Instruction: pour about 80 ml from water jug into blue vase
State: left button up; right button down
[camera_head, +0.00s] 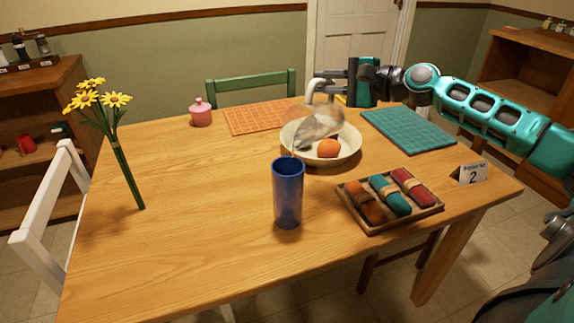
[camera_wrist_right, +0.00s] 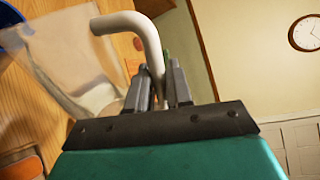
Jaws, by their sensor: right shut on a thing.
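The clear water jug (camera_head: 318,127) is tilted in the air above the white bowl, its mouth toward the lower left, near the rim of the blue vase (camera_head: 288,195). Water lies along the jug's lower side; I cannot clearly tell whether a stream runs into the vase. The vase stands upright on the table; its inside level is hidden. My right gripper (camera_head: 342,82) is shut on the jug's white handle. In the right wrist view the jug (camera_wrist_right: 75,60) and its handle (camera_wrist_right: 135,22) show, with the vase (camera_wrist_right: 12,36) at the left edge. My left gripper is out of view.
The white bowl (camera_head: 350,157) with an orange fruit (camera_head: 328,148) is behind the vase. A wooden tray (camera_head: 375,226) with rolled cloths and a number card (camera_head: 470,173) are to the right. The table's left-front area is clear.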

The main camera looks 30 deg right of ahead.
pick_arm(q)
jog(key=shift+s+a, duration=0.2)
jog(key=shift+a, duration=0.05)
pick_arm(e)
jog(key=shift+s+a+r, duration=0.1)
jog(key=shift+a+r, duration=0.1)
jog(key=shift+r, duration=0.05)
pick_arm(q)
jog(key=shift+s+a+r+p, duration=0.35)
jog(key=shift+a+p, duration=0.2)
jog(key=shift+p, duration=0.15)
pick_arm(e)
jog(key=shift+s+a+r+n, duration=0.15)
jog(key=shift+a+r+n, duration=0.15)
jog(key=shift+a, duration=0.15)
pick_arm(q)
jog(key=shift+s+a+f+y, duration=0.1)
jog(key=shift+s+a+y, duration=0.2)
pick_arm(e)
jog(key=shift+s+a, duration=0.1)
jog(key=shift+a, duration=0.1)
